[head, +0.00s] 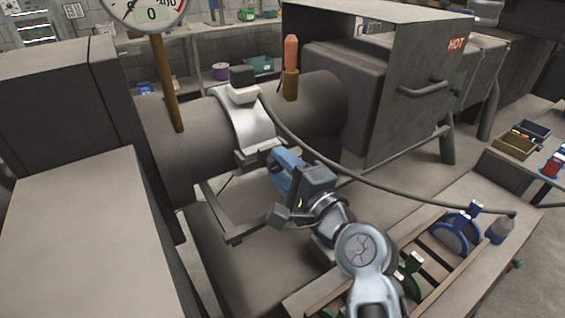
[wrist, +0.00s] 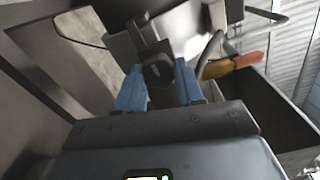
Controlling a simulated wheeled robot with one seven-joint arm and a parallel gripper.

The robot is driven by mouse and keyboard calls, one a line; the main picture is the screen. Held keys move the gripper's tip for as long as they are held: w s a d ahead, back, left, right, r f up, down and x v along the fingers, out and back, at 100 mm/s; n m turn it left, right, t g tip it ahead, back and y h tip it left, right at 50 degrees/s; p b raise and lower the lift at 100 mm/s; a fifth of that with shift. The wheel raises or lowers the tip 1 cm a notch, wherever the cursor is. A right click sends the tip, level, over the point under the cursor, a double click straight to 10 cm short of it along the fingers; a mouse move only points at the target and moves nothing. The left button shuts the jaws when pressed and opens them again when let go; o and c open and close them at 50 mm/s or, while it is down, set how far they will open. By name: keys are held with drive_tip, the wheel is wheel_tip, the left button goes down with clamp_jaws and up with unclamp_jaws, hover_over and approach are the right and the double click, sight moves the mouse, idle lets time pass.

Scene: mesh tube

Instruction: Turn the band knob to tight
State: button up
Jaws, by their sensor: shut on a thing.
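A silver band (head: 250,125) wraps around the large grey tube (head: 190,150), with a dark and white block (head: 243,85) on its top. My gripper (head: 272,158) is at the band's lower front end, by a small grey bracket. In the wrist view my gripper's two blue fingers (wrist: 160,84) stand either side of the dark band knob (wrist: 157,71) and are shut on it. The knob has a small pale mark on its face. In the head view the knob is mostly hidden by my gripper, and I cannot read its setting.
A dial gauge (head: 145,12) stands on the tube at left. An orange-topped post (head: 291,55) rises behind the band. A dark cable (head: 345,172) runs right from the band. A box marked HOT (head: 410,90) stands at right. A wooden rack (head: 425,260) holds blue and green clamps.

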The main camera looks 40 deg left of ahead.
drive_tip(key=shift+m, duration=0.5)
drive_tip(key=o, duration=1)
drive_tip(key=shift+o, duration=0.2)
drive_tip(key=shift+d, duration=0.1)
drive_tip(key=b+v, duration=0.1)
drive_tip(key=v, duration=0.6)
drive_tip(key=shift+d, duration=0.3)
drive_tip(key=shift+s+d, duration=0.1)
drive_tip(key=shift+s, duration=0.05)
